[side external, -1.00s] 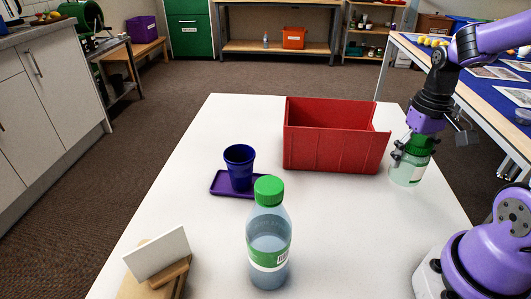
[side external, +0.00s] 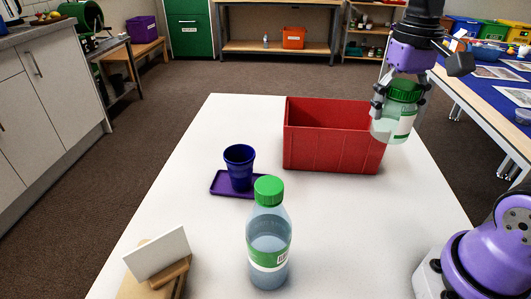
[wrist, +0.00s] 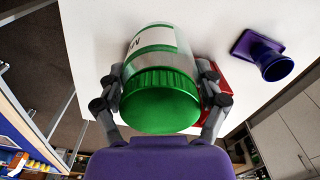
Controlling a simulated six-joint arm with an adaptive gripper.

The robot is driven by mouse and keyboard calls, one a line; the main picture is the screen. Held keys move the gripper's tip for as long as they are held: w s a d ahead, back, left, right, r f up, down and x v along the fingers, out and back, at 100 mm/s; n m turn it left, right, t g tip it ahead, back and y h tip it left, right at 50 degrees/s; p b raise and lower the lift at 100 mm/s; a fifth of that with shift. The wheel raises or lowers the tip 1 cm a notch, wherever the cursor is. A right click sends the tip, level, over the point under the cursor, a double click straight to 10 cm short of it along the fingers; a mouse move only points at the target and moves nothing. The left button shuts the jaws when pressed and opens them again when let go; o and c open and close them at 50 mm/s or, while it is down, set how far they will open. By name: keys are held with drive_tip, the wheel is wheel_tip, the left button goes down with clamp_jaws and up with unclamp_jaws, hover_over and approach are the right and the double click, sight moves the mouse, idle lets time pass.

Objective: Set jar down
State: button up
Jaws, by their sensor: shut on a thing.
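The jar (side external: 393,124) is clear with a green lid and a pale label. My gripper (side external: 402,90) is shut on the jar near its lid and holds it above the table, in front of the right end of the red bin in the side view. In the wrist view the jar's green lid (wrist: 160,101) fills the middle, with a finger of my gripper (wrist: 161,93) on each side. The jar looks slightly tilted in the side view. The white table (side external: 340,220) lies below it.
An open red bin (side external: 330,150) stands at the table's far side. A blue cup (side external: 239,167) stands on a purple tray (side external: 217,184). A green-capped bottle (side external: 268,240) stands in front, and a white card (side external: 157,254) on a wooden holder at front left.

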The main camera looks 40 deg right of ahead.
drive_tip(key=w+d+f, duration=0.1)
drive_tip(key=w+d, duration=0.1)
drive_tip(key=d, duration=2.1)
drive_tip(key=shift+m, duration=0.3)
wheel_tip(320, 180, down, 15)
drive_tip(key=shift+a+r, duration=0.1)
drive_tip(key=shift+a, duration=0.05)
drive_tip(key=shift+f, duration=0.45)
drive_tip(key=o, duration=1.1)
drive_tip(key=shift+f, duration=0.15)
drive_tip(key=shift+o, duration=0.2)
